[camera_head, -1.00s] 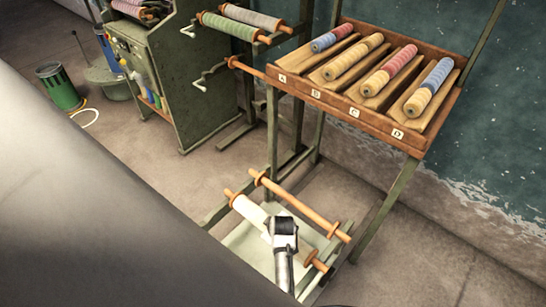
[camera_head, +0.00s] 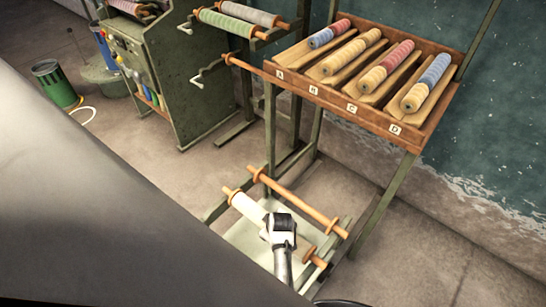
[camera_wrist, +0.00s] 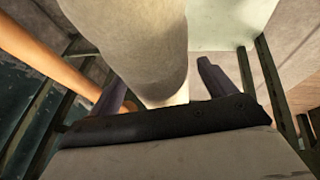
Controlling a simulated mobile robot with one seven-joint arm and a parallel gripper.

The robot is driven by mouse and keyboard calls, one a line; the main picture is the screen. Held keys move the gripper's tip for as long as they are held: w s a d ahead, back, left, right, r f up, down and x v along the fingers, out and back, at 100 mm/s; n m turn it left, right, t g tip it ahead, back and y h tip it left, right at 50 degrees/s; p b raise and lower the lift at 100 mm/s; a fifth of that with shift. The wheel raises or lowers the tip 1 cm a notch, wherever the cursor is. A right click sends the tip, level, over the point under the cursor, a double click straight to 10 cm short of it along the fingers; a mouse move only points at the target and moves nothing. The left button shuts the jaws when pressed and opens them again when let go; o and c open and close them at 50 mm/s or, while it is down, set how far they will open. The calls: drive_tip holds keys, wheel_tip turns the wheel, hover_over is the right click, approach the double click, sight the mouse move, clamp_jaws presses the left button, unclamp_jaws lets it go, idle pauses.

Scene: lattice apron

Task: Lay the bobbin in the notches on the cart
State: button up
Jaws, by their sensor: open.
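A bobbin with a white winding (camera_head: 246,206) and orange ends lies across the green rails of a low frame with a pale tray (camera_head: 243,243). I cannot tell whether this frame is the cart, and no notches show clearly. My gripper (camera_head: 279,224) is over the right part of the bobbin and hides some of it. In the wrist view the pale roll (camera_wrist: 145,50) fills the middle and runs down between the two spread fingers of my gripper (camera_wrist: 165,85). The fingers are open; contact with the roll cannot be told.
A bare orange rod (camera_head: 305,200) lies just behind the bobbin, close to my gripper. Above stands a wooden rack (camera_head: 345,107) marked A to D with coloured bobbins. A green cabinet (camera_head: 160,85) and a green bucket (camera_head: 55,87) are at left.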

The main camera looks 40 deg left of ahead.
drive_tip(key=v, duration=1.3)
drive_tip(key=shift+r+b, duration=0.3)
drive_tip(key=shift+b, duration=0.15)
drive_tip(key=shift+d, duration=0.1)
